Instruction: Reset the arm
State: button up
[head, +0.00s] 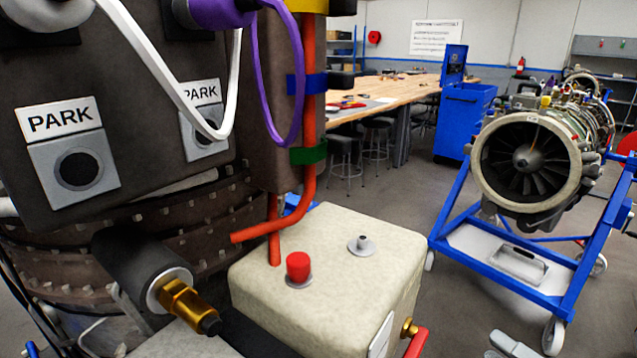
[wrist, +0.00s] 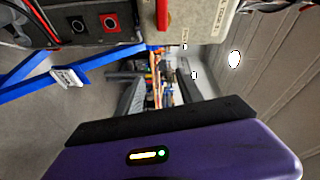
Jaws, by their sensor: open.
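My gripper (wrist: 160,88) shows in the wrist view, beyond a purple housing with a black edge and a small lit indicator. Its two dark fingers stand apart with a gap between them, and I see nothing held in it. The workshop shows through the gap. In the head view, I cannot make out the gripper. A pale grey part at the bottom right edge is cut off, and I cannot tell what it is.
Close on the left stand dark panels with PARK sockets (head: 80,168), hanging white (head: 165,75) and purple cables, and a beige box (head: 340,250) with a red cap (head: 298,266). A turbine (head: 528,160) on a blue stand (head: 572,290) is at right. Open floor lies between.

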jog(key=s+d+f+h, duration=0.4)
jog(key=s+f+h, duration=0.4)
jog(key=h, duration=0.4)
jog(key=s+a+n+y, duration=0.1)
jog(key=s+a+n, duration=0.4)
jog(key=s, duration=0.5)
jog(key=s+a+n+y, duration=0.2)
jog(key=s+a+n, duration=0.2)
jog(key=s+a, duration=0.6)
jog(key=shift+r+n+g, duration=0.25)
jog(key=shift+n+g, duration=0.05)
jog(key=shift+n, duration=0.1)
jog(key=shift+s, duration=0.1)
jog(key=shift+c, duration=0.2)
